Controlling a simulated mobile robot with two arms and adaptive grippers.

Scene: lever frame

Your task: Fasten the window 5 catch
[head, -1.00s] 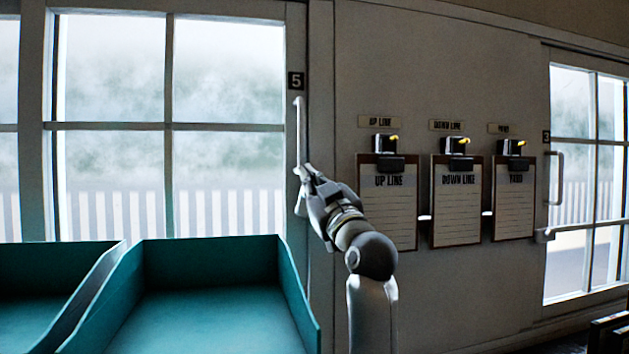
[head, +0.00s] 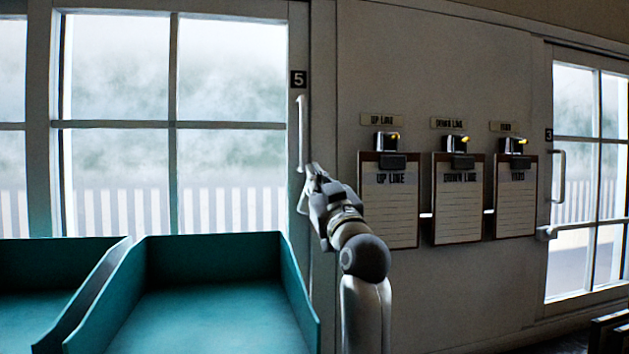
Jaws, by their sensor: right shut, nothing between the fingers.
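Window 5 (head: 175,125) fills the left of the head view, with a black number 5 plate (head: 298,79) on its right frame. A tall white handle (head: 301,130) stands upright on that frame below the plate. My right gripper (head: 309,172) is shut and empty at the lower part of the handle. I cannot tell whether it touches the handle. A small pale piece (head: 302,200), perhaps the catch, shows just below the gripper and is partly hidden by it. My left gripper is not in view.
Two teal trays (head: 300,300) stand below the window, left of my right arm. Several clipboards (head: 390,205) hang on the wall to the right. A door (head: 585,180) with a number 3 plate is at the far right.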

